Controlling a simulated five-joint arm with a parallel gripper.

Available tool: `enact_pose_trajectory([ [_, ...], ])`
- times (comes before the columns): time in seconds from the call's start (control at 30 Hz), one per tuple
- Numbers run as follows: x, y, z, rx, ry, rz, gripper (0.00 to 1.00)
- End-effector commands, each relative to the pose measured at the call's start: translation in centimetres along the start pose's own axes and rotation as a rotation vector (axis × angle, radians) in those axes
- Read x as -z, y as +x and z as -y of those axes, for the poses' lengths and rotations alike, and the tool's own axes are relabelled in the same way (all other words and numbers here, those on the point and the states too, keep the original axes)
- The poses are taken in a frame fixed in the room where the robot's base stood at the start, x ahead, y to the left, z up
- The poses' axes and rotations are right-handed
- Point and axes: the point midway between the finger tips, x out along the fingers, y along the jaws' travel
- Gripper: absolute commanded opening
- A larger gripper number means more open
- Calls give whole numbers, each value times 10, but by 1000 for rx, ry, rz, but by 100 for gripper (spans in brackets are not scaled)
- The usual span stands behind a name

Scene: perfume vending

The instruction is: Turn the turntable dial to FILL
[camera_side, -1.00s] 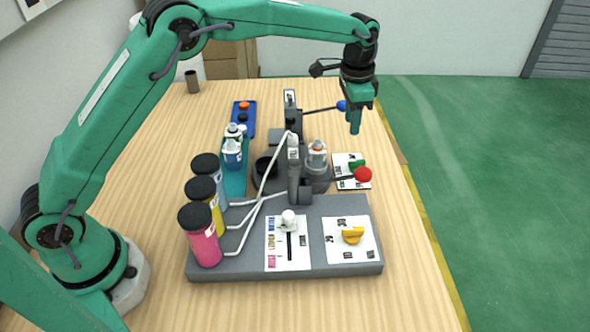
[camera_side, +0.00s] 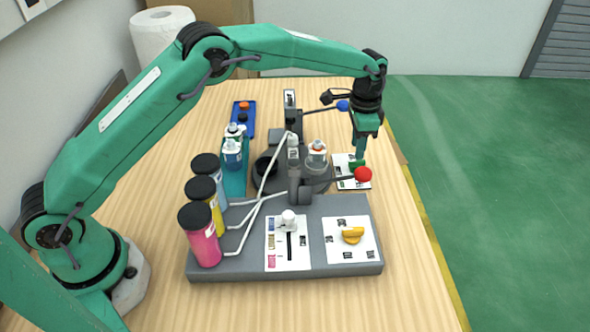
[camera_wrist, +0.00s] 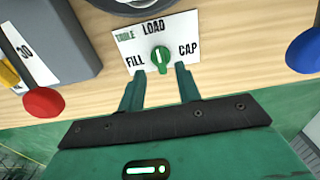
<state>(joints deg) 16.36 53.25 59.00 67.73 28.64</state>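The turntable dial is a green knob (camera_wrist: 160,59) on a white card (camera_wrist: 120,45) marked TABLE, LOAD, FILL and CAP. Its pale pointer line points up toward LOAD in the wrist view. In the side view the dial (camera_side: 357,163) sits at the right of the turntable. My gripper (camera_wrist: 161,70) is open, with its two green fingers apart just short of the dial, one on the FILL side and one on the CAP side. It points down over the dial in the side view (camera_side: 359,157). I cannot tell whether a finger touches the knob.
A red ball-ended lever (camera_side: 363,174) stands close to the card, and a blue ball-ended lever (camera_side: 342,105) lies behind. The dark turntable (camera_side: 318,187) holds a bottle (camera_side: 317,152). The grey dispenser base (camera_side: 310,208) is in front. Bare wood lies right of the card.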

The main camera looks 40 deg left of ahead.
Motion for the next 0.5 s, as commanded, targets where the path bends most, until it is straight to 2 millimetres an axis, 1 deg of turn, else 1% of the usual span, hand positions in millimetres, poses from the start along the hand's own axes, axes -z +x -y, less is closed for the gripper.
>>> enact_pose_trajectory([
  [0.03, -1, 8, 0, -2, 0, 3, 34],
  [0.1, 0, 17, 0, -1, 0, 2, 34],
  [0.3, -1, 36, 0, -1, 0, 2, 34],
  [0.5, 0, 43, 0, 0, 0, 0, 34],
])
